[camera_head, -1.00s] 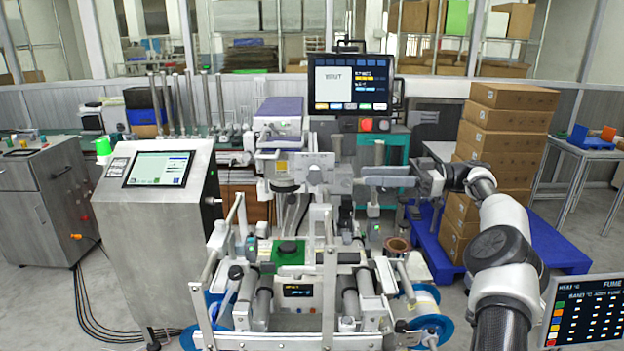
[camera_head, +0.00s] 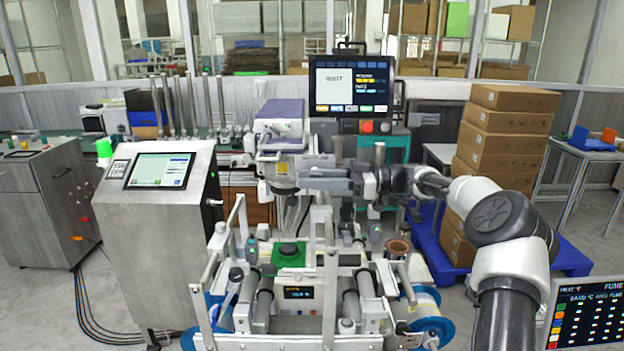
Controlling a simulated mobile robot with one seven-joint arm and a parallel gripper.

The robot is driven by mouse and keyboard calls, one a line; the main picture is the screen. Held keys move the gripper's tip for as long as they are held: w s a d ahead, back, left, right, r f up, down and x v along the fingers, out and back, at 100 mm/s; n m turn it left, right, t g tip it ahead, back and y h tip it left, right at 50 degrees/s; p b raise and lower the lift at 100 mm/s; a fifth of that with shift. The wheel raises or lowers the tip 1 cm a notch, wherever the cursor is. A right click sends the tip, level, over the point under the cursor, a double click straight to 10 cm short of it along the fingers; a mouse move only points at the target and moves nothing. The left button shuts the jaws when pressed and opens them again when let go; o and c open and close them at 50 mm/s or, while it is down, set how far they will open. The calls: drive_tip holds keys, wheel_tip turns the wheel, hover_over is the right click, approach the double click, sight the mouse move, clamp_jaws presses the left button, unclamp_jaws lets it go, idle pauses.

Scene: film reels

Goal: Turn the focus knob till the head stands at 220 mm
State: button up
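The head (camera_head: 279,130) is a pale box with a purple top, on the machine frame at the centre. Its dark lower part (camera_head: 282,184) points down over the web path. My gripper (camera_head: 299,179) reaches in from the right, with its grey fingers level and pointing left, just right of the head's lower part. The fingers cover most of a grey block (camera_head: 318,160) beside the head, where a small round knob-like part showed before. The focus knob is not clearly visible now. I cannot tell whether the fingers touch or grip it. No 220 mm reading is legible.
A monitor (camera_head: 351,88) stands behind the head, and a steel console (camera_head: 160,225) with a screen is at left. Rollers and blue-flanged reels (camera_head: 425,318) lie below. A green pad with a black knob (camera_head: 289,252) is low centre. Stacked cartons (camera_head: 505,135) stand behind my arm.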

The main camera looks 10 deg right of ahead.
drive_tip(key=shift+c, duration=0.5)
drive_tip(key=shift+f, duration=0.15)
clamp_jaws()
drive_tip(key=shift+h, duration=0.3)
